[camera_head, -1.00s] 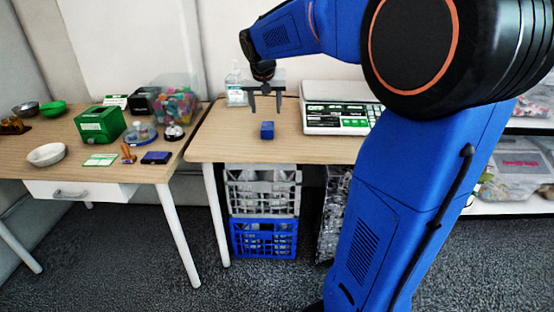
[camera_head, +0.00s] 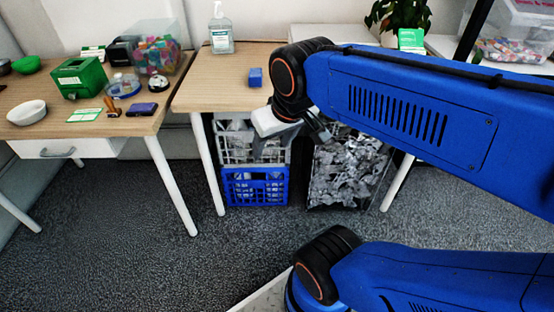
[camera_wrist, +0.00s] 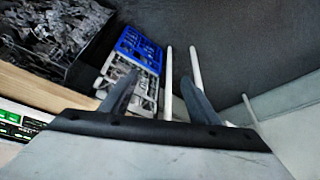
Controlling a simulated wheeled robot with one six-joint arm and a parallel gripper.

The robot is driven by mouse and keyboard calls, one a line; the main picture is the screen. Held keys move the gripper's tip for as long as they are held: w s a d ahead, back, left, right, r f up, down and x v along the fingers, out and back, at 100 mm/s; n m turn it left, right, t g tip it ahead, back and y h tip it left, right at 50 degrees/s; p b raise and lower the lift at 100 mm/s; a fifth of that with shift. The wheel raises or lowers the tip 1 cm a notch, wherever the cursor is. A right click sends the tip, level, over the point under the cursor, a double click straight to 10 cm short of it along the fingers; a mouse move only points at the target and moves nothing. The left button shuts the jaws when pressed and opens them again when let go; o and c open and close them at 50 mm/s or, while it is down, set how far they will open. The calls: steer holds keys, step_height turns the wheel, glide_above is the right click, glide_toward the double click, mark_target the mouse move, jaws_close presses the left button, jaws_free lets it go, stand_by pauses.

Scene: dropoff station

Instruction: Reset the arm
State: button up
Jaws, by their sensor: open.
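My gripper (camera_head: 292,143) hangs in front of the right table's front edge, pointing down, partly covered by my arm in the head view. In the wrist view my gripper (camera_wrist: 160,90) has its two grey fingers spread apart, with nothing between them. A small blue block (camera_head: 255,77) stands on the right table (camera_head: 212,92), behind and left of the gripper and apart from it.
A blue crate (camera_head: 255,188) is under a grey crate (camera_head: 232,142) below the table. A dark bin of crumpled grey material (camera_head: 350,170) stands to their right. The left table (camera_head: 60,108) holds a green box (camera_head: 78,78) and several small items. Carpet in front is clear.

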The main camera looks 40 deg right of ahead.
steer(key=shift+n, duration=0.3)
steer(key=s+f, duration=0.1)
steer(key=s+a+f, duration=0.1)
steer(key=s, duration=0.1)
steer(key=shift+s+f, duration=0.1)
steer(key=shift+f, duration=0.05)
stand_by(0.9)
